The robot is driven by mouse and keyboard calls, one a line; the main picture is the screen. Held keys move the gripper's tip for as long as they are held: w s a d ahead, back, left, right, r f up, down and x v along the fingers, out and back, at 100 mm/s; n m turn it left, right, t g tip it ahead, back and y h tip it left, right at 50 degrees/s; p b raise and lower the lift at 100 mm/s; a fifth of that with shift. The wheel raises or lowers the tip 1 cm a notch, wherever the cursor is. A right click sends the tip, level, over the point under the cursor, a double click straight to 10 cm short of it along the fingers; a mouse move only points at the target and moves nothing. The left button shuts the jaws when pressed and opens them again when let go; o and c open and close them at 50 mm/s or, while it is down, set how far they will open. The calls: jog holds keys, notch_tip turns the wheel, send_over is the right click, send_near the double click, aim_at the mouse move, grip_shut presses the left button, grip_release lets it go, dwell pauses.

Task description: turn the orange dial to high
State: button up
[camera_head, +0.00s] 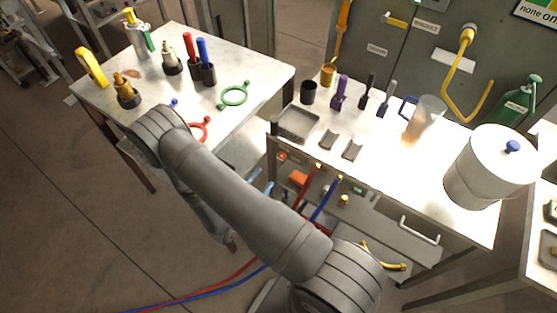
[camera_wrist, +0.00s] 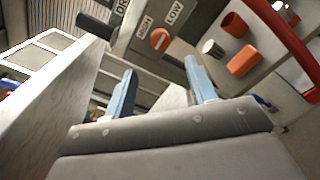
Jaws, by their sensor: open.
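The orange dial (camera_wrist: 160,39) sits on a grey panel in the upper middle of the wrist view, with a pale slanted mark on its face. A HIGH label (camera_wrist: 145,23) is to its left and a LOW label (camera_wrist: 174,12) to its right. I cannot tell its exact setting. In the head view the dial (camera_head: 282,156) appears as a small orange-red disc under the right bench top. My gripper (camera_wrist: 162,84) is open and empty, its two blue fingers apart, pointing toward the panel and short of the dial. In the head view my arm hides most of it.
Orange fittings (camera_wrist: 243,60) and a dark-rimmed cylinder (camera_wrist: 212,48) stick out right of the dial. A red pipe (camera_wrist: 285,38) crosses the right side. The left bench (camera_head: 250,78) and right bench (camera_head: 390,152) hold tools and rings, with a narrow gap between.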

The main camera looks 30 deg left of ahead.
aim_at(280, 159)
jog(key=w, duration=1)
jog(key=shift+w, duration=0.2)
jog(key=c, duration=1)
